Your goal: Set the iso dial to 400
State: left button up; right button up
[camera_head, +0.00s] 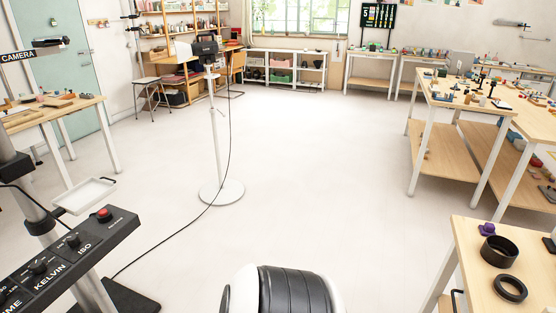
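The ISO dial (72,240) is a small black knob on a dark sloped control panel (115,232) at the lower left. The white label "ISO" is printed beside it. The dial's numbers and pointer are too small to read, so its setting cannot be told. The Kelvin dial (38,267) sits nearer on the same panel, and a further dial labelled "…IME" is cut off by the left edge. A red button (103,213) is at the panel's far end. Neither of my grippers is in view.
A small white tray (86,197) juts out behind the panel. A white stand (221,190) with a black device on top stands mid-floor, its cable running towards the panel. A table (470,240) with black rings is at lower right. The floor between is clear.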

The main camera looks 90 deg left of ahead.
aim_at(73, 240)
jog(key=u, duration=4.35)
